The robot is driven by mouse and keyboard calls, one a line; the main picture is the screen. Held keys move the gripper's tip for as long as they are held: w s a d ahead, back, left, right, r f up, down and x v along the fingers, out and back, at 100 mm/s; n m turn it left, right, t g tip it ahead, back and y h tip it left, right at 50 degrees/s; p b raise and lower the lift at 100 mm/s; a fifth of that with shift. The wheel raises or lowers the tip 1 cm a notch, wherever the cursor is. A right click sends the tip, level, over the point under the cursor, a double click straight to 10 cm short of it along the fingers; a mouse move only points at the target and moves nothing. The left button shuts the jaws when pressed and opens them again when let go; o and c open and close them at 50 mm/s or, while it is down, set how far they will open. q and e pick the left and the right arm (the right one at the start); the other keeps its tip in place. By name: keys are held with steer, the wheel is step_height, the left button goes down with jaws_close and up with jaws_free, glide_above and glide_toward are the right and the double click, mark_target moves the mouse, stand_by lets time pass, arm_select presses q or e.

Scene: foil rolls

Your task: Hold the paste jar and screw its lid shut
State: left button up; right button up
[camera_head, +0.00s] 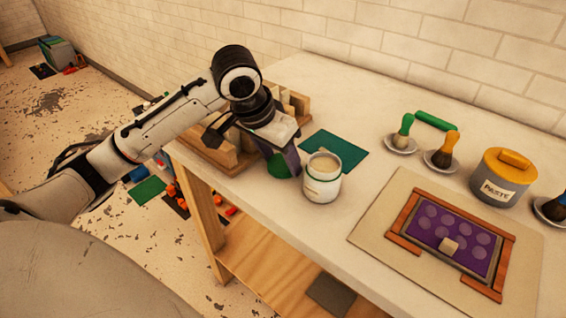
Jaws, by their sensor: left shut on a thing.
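A clear glass jar (322,188) with a white label and cream-coloured contents stands upright near the table's front left edge. No lid shows on it. My left gripper (283,162) is just left of this jar, pointing down, shut on a green object (277,168). The gripper partly hides this object, so I cannot tell its full shape. A grey tub (495,188) labelled PASTE stands at the right, with an orange-yellow lid (509,160) on it. My right gripper is not in view.
A wooden rack (222,155) stands behind my left gripper, and a green mat (336,152) lies behind the glass jar. Brushes on saucers (400,146) stand further back. A purple printing block in a wooden frame (403,238) lies at front right.

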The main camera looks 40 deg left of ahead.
mark_target(280, 165)
arm_select(q)
step_height(280, 165, up, 10)
steer(key=p, duration=0.1)
stand_by(0.5)
